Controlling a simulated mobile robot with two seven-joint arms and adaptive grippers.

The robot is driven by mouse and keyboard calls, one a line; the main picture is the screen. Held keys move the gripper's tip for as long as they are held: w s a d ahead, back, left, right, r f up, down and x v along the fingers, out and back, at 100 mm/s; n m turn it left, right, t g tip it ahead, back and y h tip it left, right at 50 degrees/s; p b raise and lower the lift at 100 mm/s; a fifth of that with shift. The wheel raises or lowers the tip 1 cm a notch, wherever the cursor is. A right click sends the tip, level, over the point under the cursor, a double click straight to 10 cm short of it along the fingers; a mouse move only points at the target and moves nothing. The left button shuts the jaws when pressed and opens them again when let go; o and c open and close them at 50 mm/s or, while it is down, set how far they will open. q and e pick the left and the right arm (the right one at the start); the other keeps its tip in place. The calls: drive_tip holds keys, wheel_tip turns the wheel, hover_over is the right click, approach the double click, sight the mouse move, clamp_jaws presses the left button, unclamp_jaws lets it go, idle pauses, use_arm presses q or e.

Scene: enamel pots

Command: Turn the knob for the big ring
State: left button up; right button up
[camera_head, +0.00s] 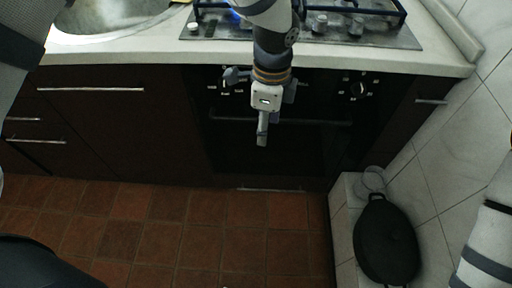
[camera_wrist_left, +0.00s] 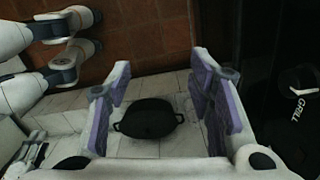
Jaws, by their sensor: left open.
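My left gripper (camera_head: 263,112) hangs in front of the dark oven, below the counter edge, in the head view. In the left wrist view its purple-padded fingers (camera_wrist_left: 160,105) are spread, with nothing between them. The hob (camera_head: 400,38) is at the top. Two of its knobs, a nearer-left one (camera_head: 320,23) and one to its right (camera_head: 357,27), show on its front strip, right of my left arm. My arm hides part of the strip. I cannot tell which knob is for the big ring. My right gripper cannot be made out clearly.
The oven has its own knob (camera_head: 359,89); one marked GRILL (camera_wrist_left: 302,77) shows in the left wrist view. A black pot (camera_head: 386,240) stands on a pale tiled ledge by the right wall. A sink (camera_head: 110,17) is at upper left. Floor tiles are clear.

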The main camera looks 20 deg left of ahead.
use_arm(q)
drive_tip(key=shift+s+a+f+n+h, duration=0.15)
drive_tip(key=shift+s+f+n, duration=0.35)
drive_tip(key=shift+s+f, duration=0.5)
drive_tip(key=shift+s+a+f+n+h, duration=0.15)
drive_tip(key=shift+s+f+n, duration=0.45)
drive_tip(key=shift+f, duration=0.55)
drive_tip(key=shift+s+g, duration=0.1)
drive_tip(key=shift+g, duration=0.2)
drive_tip(key=s+a+f+n, duration=0.2)
drive_tip(key=s+f+n, duration=0.15)
drive_tip(key=s, duration=0.35)
drive_tip(key=s+a+f+n+g+h, duration=0.1)
drive_tip(key=s+a+f+n, duration=0.15)
drive_tip(key=s+f, duration=0.35)
drive_tip(key=s+a+f+n, duration=0.1)
drive_tip(key=s+f+n, duration=0.25)
drive_tip(key=s, duration=0.45)
drive_tip(key=s+a+n, duration=0.2)
drive_tip(key=s+n, duration=0.1)
drive_tip(key=s, duration=0.2)
drive_tip(key=s+a+r+n+y, duration=0.1)
drive_tip(key=s+a+n, duration=0.2)
drive_tip(key=s, duration=0.2)
drive_tip(key=shift+s+r+g, duration=0.2)
drive_tip(key=shift+r+g, duration=0.1)
